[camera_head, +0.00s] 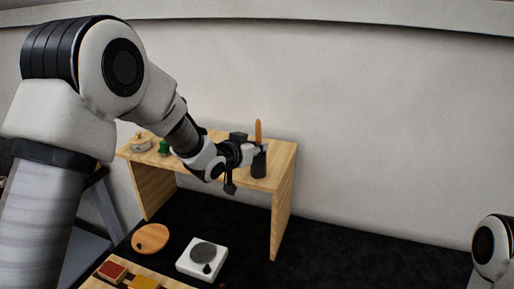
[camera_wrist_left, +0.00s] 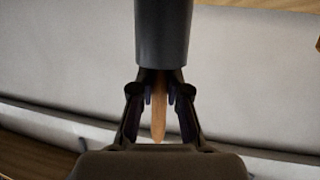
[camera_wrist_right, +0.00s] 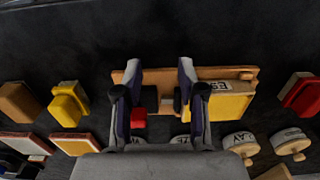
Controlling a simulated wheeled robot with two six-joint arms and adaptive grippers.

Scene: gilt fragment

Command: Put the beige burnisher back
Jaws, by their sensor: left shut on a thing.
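The beige burnisher (camera_head: 258,131) is an orange-tan tapered stick standing upright at the dark cup (camera_head: 259,165), near the right end of the wooden shelf (camera_head: 283,160). In the left wrist view the burnisher (camera_wrist_left: 159,112) runs between the fingers, and its other end is hidden by the dark cup (camera_wrist_left: 162,32). My left gripper (camera_head: 252,152) is at the cup's rim, shut on the burnisher; it shows in the left wrist view too (camera_wrist_left: 160,88). How deep the burnisher sits is hidden. My right gripper (camera_wrist_right: 161,75) is open and empty.
A lidded pot (camera_head: 141,143), a green item (camera_head: 164,147) and a dark block (camera_head: 238,137) are on the shelf. A round wooden board (camera_head: 151,238) and a white square device (camera_head: 203,258) are lower down. Below my right gripper are a yellow block (camera_wrist_right: 222,106) and a red block (camera_wrist_right: 138,117).

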